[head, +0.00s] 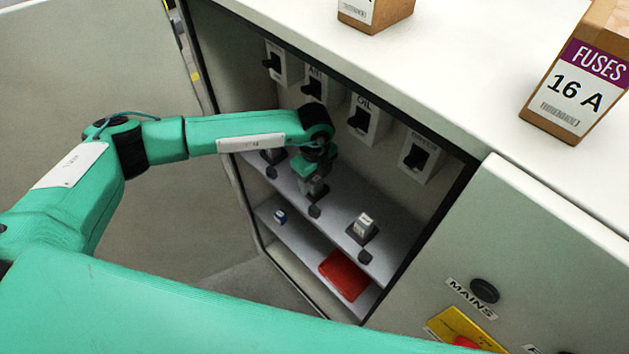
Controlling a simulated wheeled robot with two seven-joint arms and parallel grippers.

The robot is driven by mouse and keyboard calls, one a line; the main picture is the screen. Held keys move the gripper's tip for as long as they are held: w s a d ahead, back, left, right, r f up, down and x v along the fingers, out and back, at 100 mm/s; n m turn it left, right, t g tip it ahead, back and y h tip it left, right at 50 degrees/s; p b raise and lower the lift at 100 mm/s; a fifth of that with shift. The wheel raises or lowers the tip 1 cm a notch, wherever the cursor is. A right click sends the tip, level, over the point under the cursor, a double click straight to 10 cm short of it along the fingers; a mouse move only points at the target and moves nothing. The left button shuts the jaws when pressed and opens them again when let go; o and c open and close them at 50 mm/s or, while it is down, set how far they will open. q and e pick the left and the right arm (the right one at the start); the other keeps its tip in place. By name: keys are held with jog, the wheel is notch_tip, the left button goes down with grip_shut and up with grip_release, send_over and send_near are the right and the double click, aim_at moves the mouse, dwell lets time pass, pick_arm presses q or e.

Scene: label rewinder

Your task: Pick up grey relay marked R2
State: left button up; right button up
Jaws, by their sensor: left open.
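My left arm reaches into the open cabinet, and my left gripper (314,182) points down over the middle socket on the upper shelf (338,215). It is open; its fingers and wrist largely cover what stands there, so I cannot make out a relay or its marking. A light grey relay (364,223) sits upright in a dark socket to the right, apart from the gripper; its marking is too small to read. Another dark socket (271,171) shows at the left, partly behind my arm. My right gripper is not in view.
Labelled switches, including OIL (362,118), line the back wall above the shelf. A red object (344,275) and a small blue-and-white item (280,216) lie on the lower shelf. A fuses box (575,95) stands on the cabinet top. The cabinet's right edge is near.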

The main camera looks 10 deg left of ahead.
pick_arm(q)
jog(key=c, duration=1.1)
jog(key=shift+r, duration=0.1)
